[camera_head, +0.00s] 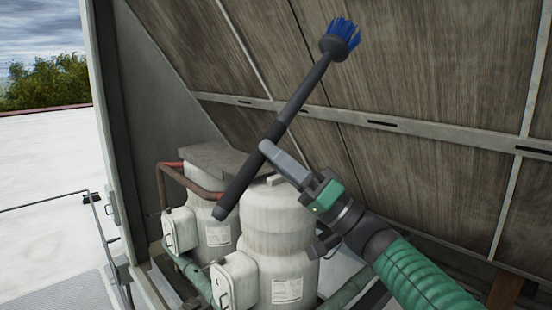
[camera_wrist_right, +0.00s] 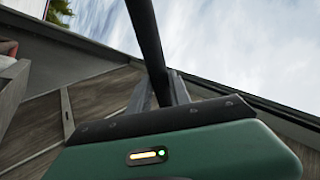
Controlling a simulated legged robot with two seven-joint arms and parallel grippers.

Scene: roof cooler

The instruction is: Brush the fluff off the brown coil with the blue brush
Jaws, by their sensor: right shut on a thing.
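The blue brush has a black handle (camera_head: 300,98) and a round head of blue bristles (camera_head: 343,36). My right gripper (camera_head: 270,152) is shut on the handle, with the bristle end pointing up and right. In the right wrist view the handle (camera_wrist_right: 146,35) rises from between the fingers (camera_wrist_right: 158,90); the bristles are out of that picture. The brown coil (camera_head: 420,75) is the large slanted streaked surface behind the brush. The bristles overlap it in the head view; I cannot tell whether they touch. I cannot make out separate fluff among the streaks. My left gripper is not in view.
Two white compressor tanks (camera_head: 278,225) with boxes and labels stand below the brush. A red-brown pipe (camera_head: 178,178) runs beside them. Grey metal strips (camera_head: 390,126) cross the coil. A grey frame post (camera_head: 103,130) stands at left, with open white roof (camera_head: 45,160) beyond.

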